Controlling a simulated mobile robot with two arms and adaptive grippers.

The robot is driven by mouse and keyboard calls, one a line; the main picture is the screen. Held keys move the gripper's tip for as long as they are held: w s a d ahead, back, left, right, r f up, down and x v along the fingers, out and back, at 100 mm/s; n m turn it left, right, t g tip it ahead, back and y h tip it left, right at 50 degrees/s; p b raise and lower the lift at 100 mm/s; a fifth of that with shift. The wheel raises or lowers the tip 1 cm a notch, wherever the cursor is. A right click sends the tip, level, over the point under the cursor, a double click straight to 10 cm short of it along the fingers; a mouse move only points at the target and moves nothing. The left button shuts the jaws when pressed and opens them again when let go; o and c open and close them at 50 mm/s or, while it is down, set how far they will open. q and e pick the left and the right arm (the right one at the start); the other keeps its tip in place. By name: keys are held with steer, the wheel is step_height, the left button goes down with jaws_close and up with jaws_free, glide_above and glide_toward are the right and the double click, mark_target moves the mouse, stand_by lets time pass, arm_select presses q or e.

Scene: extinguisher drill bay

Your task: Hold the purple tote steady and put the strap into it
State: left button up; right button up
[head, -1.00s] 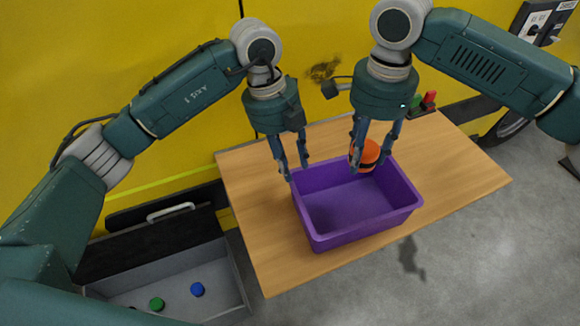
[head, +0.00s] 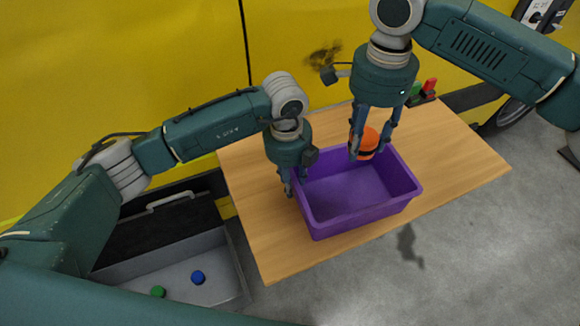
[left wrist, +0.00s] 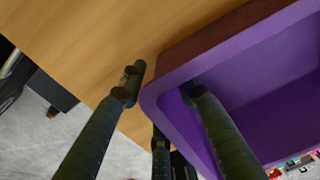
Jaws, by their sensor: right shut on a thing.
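The purple tote (head: 362,217) stands upright on the wooden table, and its corner and rim fill the right of the left wrist view (left wrist: 262,82). My left gripper (head: 295,184) is low at the tote's left wall. In the left wrist view it is open (left wrist: 163,90), with one finger outside the wall and one inside. The strap (head: 370,139) is an orange roll with a dark band. My right gripper (head: 371,150) is shut on it at the tote's far rim. Its fingers hide part of it, and I cannot tell whether it touches the rim.
The wooden table (head: 455,165) is clear to the right and left of the tote. Red and green items (head: 424,90) stand at its far edge. A grey open drawer (head: 222,270) with green and blue caps lies below on the left. A yellow wall is behind.

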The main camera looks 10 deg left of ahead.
arm_select(q)
steer(key=shift+f, duration=1.2)
jaws_close()
arm_select(e)
steer(key=shift+f, duration=6.5)
steer(key=o, duration=1.4)
steer(key=shift+r, duration=0.1)
